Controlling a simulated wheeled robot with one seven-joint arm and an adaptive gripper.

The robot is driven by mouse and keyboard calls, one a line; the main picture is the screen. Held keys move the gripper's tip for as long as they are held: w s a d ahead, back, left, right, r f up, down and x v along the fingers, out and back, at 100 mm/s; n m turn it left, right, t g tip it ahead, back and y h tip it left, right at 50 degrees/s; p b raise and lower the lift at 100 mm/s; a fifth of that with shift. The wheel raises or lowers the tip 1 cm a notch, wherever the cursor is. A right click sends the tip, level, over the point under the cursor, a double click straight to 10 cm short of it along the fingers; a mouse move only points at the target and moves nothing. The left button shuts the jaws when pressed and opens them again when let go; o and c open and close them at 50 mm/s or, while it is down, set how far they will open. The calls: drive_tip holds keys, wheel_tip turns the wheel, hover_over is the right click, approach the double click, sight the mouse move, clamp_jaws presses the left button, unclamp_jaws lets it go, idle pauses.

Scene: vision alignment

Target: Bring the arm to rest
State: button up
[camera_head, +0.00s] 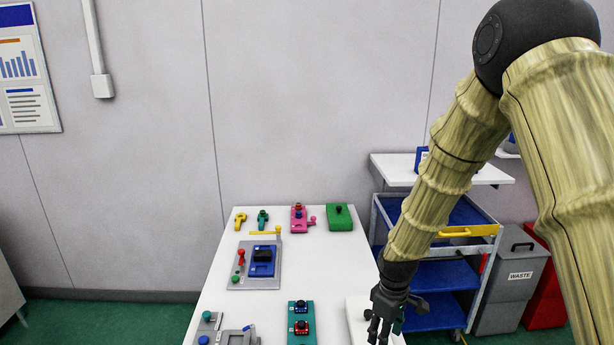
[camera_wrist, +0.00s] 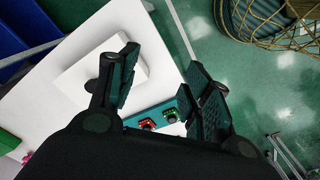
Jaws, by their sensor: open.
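My gripper (camera_head: 382,318) hangs down over the right side of the white table (camera_head: 222,262), above a plain white block (camera_head: 354,316). In the wrist view my gripper (camera_wrist: 165,85) is open, its two dark fingers apart with nothing between them. The white block (camera_wrist: 84,74) also shows there, to the left of the fingers. A teal plate (camera_head: 301,338) with a red and a dark blue knob-like part lies left of my gripper. It also shows in the wrist view (camera_wrist: 150,113), partly hidden behind the fingers.
A grey fixture with a blue block (camera_head: 262,268) and a green plate (camera_head: 340,218) are on the table. A blue-shelved cart (camera_head: 440,275), a grey waste bin (camera_head: 508,285) and a red bin (camera_head: 545,298) stand at right. A woven basket (camera_wrist: 270,20) is on the green floor.

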drive_tip(key=s+f+m+b, duration=0.1)
drive_tip(key=s+f+m, duration=0.1)
drive_tip(key=s+f, duration=0.65)
drive_tip(key=s+f+m+b, duration=0.15)
drive_tip(key=s+f, duration=0.35)
drive_tip(key=f, duration=0.7)
drive_tip(key=s+d+f+m+b, duration=0.1)
drive_tip(key=s+f+m, duration=0.2)
drive_tip(key=s, duration=0.7)
drive_tip(key=s+d+f+m+b, duration=0.1)
drive_tip(key=s+d+f+m, duration=0.1)
drive_tip(key=s+f, duration=0.5)
drive_tip(key=s+m, duration=0.1)
drive_tip(key=s, duration=0.3)
drive_tip(key=shift+f, duration=0.2)
drive_tip(key=shift+s, duration=0.1)
